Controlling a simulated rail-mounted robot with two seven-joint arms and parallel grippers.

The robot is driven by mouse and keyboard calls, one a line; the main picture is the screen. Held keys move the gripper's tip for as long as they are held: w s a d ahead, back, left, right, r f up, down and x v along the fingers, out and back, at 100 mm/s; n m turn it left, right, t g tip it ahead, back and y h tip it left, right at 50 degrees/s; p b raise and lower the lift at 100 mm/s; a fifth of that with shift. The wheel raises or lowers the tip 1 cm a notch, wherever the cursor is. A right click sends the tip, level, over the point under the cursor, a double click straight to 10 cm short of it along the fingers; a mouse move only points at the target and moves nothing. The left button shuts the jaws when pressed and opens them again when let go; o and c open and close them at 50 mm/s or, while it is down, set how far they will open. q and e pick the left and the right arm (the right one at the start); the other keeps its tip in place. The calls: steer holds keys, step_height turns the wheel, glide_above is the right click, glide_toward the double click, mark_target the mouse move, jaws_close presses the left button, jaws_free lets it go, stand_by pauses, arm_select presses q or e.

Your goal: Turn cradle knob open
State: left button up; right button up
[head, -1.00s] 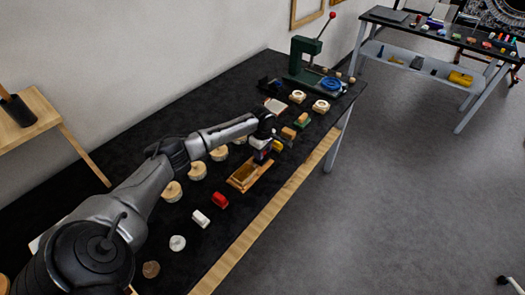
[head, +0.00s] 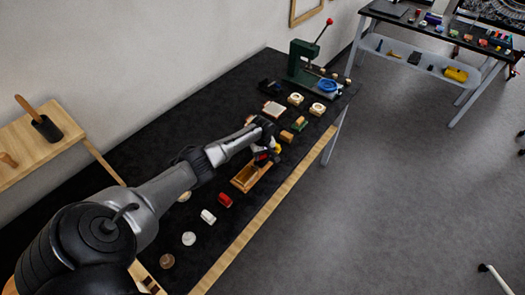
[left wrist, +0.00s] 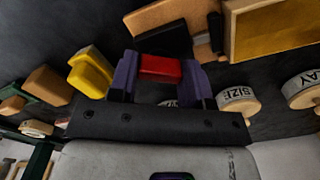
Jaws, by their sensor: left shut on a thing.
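My left gripper (head: 264,156) is at the far end of the wooden tray on the black bench. In the left wrist view its purple fingers (left wrist: 160,75) are shut on a red block-shaped piece (left wrist: 160,68), which looks like the cradle knob. Just beyond the red piece are a black block (left wrist: 165,42) and a wooden part (left wrist: 160,14), apparently the cradle. How they join is hidden. The wooden tray (head: 238,183) lies beside the gripper; its gold-coloured inside shows in the left wrist view (left wrist: 275,35). My right gripper is not in view.
A yellow block (left wrist: 90,72) sits close to the left finger in the wrist view. Round labelled pieces (left wrist: 238,101) stand on the other side. A red block (head: 225,200) and a white block (head: 208,216) lie nearer. A green press (head: 303,62) stands at the far end.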

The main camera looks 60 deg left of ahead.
arm_select(q)
steer(key=m, duration=0.2)
steer(key=shift+r+m+p, duration=0.1)
steer(key=shift+m+p, duration=0.25)
steer(key=shift+m, duration=0.05)
steer(key=m, duration=0.3)
steer(key=shift+m, duration=0.3)
steer(key=m, duration=0.4)
steer(key=shift+m+p, duration=0.3)
steer(key=shift+m, duration=0.4)
steer(key=o, duration=0.9)
steer(key=shift+r+p, duration=1.2)
steer(key=shift+r, duration=5.65)
